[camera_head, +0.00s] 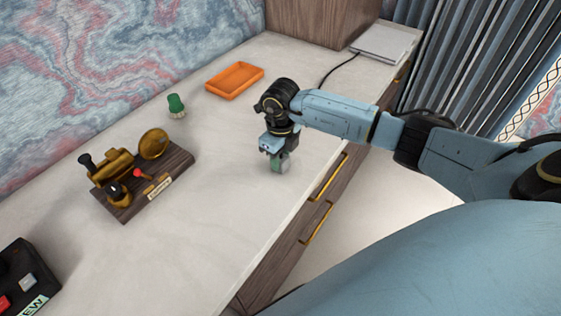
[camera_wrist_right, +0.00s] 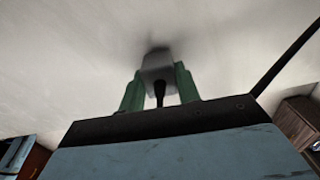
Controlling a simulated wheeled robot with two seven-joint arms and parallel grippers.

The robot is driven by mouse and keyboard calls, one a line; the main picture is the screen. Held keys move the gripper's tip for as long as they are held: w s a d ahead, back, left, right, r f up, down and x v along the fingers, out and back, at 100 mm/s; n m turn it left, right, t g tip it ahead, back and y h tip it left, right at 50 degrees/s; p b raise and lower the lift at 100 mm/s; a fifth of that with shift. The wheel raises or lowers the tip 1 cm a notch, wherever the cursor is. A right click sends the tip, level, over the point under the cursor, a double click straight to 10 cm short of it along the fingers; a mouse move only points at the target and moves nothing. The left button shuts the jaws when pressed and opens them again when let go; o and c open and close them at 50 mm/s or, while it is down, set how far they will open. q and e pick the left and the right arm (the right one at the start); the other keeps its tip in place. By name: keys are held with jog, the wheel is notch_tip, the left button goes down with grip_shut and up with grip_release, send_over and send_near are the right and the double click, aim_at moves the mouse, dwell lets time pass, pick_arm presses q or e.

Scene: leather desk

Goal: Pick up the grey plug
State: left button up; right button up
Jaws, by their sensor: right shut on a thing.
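My right gripper (camera_head: 279,163) points down over the desk near its front edge. In the right wrist view its two green fingers (camera_wrist_right: 158,92) are shut on the grey plug (camera_wrist_right: 158,66), one on each side. The plug is a pale grey block with a dark stub facing the camera. In the head view the plug is mostly hidden by the fingers. A dark shadow lies close beside the plug on the desk top, and I cannot tell whether the plug touches the desk. My left gripper is not in view.
An orange tray (camera_head: 234,81) and a green-topped object (camera_head: 176,105) stand behind the gripper. A wooden base with brass parts (camera_head: 146,184) is at left, and a dark box with buttons (camera_head: 22,283) at lower left. The desk (camera_head: 205,210) between is clear.

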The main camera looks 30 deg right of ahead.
aim_at(281, 156)
jog(key=shift+c, duration=1.2)
jog(key=shift+r, duration=0.1)
notch_tip(281, 156, up, 10)
jog(key=shift+f+p, duration=0.1)
jog(key=shift+p, duration=0.45)
jog(key=s+a+r+n, duration=0.2)
jog(key=a+r+n, duration=0.1)
jog(key=n, duration=1.3)
jog(key=s+a+r+n, duration=0.3)
jog(key=a+n, duration=0.3)
jog(key=n, duration=1)
jog(key=shift+r, duration=0.75)
